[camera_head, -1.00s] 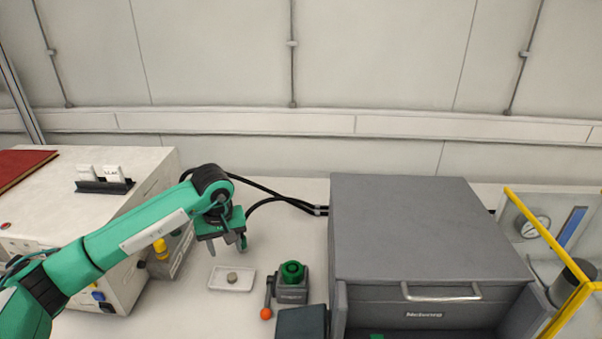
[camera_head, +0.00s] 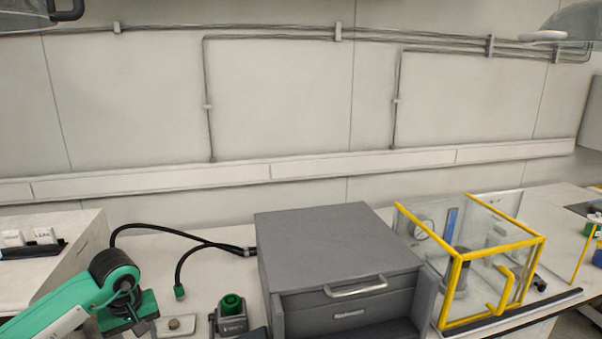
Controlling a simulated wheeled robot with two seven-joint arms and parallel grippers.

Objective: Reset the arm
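My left arm, green and black, comes in at the lower left. Its gripper (camera_head: 128,327) hangs at the bottom edge, just left of a small white tray (camera_head: 178,327) with a round greyish piece (camera_head: 174,323) in it. The gripper's lower part is cut off by the frame, so its finger gap cannot be made out. I see nothing held in it. My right arm and gripper are not in view.
A grey box-shaped unit (camera_head: 335,245) with a handle stands mid-table. Left of it is a small device with a green knob (camera_head: 231,304). A black cable with a green end (camera_head: 179,291) hangs behind the tray. A yellow-framed clear enclosure (camera_head: 475,262) stands right.

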